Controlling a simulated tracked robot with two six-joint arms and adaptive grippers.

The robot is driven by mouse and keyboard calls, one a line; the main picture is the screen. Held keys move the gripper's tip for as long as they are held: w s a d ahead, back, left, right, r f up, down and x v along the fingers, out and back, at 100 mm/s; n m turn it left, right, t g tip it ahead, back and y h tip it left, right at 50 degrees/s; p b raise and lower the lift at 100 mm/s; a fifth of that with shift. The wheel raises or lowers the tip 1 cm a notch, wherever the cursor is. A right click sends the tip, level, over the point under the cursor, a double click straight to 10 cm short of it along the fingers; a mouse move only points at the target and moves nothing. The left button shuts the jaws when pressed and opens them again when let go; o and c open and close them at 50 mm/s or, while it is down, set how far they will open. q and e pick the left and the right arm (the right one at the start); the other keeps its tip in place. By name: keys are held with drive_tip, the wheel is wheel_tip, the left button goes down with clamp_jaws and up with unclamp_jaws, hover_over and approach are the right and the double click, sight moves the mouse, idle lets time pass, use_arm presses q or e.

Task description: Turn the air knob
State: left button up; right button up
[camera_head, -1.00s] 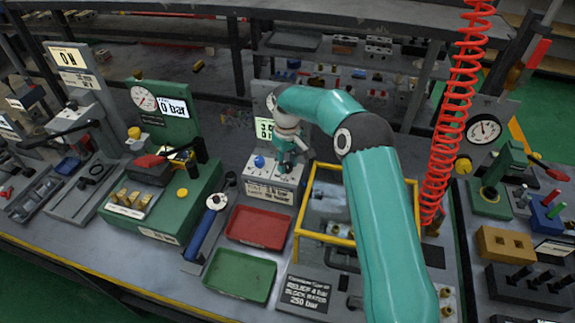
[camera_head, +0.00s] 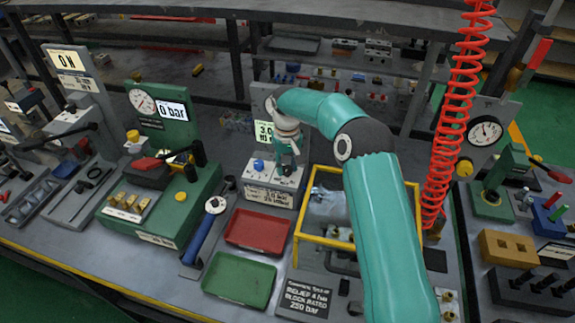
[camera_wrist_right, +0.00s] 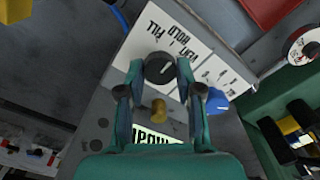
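The grey-and-white control box (camera_head: 270,195) stands at mid-bench, with a display reading about 3.0 behind it. In the right wrist view, a black round knob (camera_wrist_right: 160,68) with a white pointer line sits on its white panel beside printed words like FILL and HOLD. A blue knob (camera_wrist_right: 217,101) is to its right; it also shows in the head view (camera_head: 258,165). I cannot tell which is labelled air. My right gripper (camera_head: 287,170) is over the box, its fingers (camera_wrist_right: 160,68) apart, one each side of the black knob; contact is unclear. My left gripper is out of view.
A brass fitting (camera_wrist_right: 158,110) stands between the fingers, nearer the palm. A red tray (camera_head: 258,231) and green tray (camera_head: 239,279) lie in front. A yellow-framed enclosure (camera_head: 297,235) is close on the right, and a green gauge stand (camera_head: 175,185) on the left. A red coiled hose (camera_head: 455,120) hangs at right.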

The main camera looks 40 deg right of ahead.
sight(287, 168)
drive_tip(key=o, duration=0.4)
wheel_tip(287, 168, up, 12)
idle(0.6)
drive_tip(key=shift+f, duration=0.1)
